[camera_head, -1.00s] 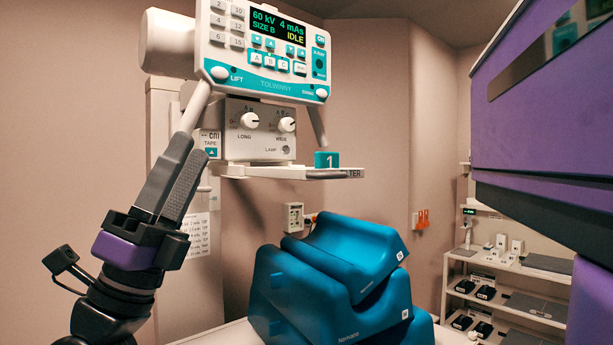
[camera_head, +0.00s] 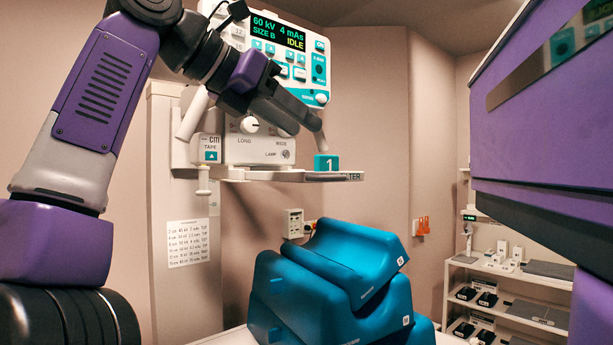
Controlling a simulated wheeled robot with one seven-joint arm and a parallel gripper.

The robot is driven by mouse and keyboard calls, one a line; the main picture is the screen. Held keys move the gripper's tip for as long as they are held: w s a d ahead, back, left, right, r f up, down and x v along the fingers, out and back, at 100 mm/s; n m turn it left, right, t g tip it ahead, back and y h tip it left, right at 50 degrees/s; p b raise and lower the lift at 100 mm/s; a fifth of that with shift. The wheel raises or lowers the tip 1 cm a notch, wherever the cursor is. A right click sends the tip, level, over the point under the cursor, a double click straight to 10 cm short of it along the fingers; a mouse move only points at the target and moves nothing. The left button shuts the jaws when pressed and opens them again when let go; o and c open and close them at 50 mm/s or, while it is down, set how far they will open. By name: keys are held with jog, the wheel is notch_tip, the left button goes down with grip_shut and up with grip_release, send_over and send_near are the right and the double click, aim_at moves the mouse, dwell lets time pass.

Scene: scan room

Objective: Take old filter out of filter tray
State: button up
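The filter tray (camera_head: 262,176) is a thin ledge under the white X-ray head in the head view. A teal block marked "1" (camera_head: 326,162) stands up at its right part; it looks like the old filter's tab. My gripper (camera_head: 303,127) reaches in from the upper left, in front of the head's dials. Its dark fingers point down and right, with the tips above and left of the teal block. It looks apart from the block. I cannot see the finger gap clearly.
The control panel (camera_head: 290,45) reads IDLE, close behind my arm. White handles flank the head. Blue foam wedges (camera_head: 335,275) are stacked below on a table. A shelf (camera_head: 510,290) stands at the right, and a large purple body fills the upper right.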

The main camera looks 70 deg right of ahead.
jog(key=shift+y, duration=0.3)
jog(key=x, duration=0.2)
jog(key=f+p+x, duration=0.1)
jog(key=x, duration=0.2)
jog(key=w+x, duration=0.1)
jog(key=x, duration=0.1)
jog(key=shift+s+d+f, duration=0.15)
jog(key=shift+s+f, duration=0.05)
jog(key=shift+f, duration=0.1)
jog(key=shift+c, duration=0.2)
grip_shut()
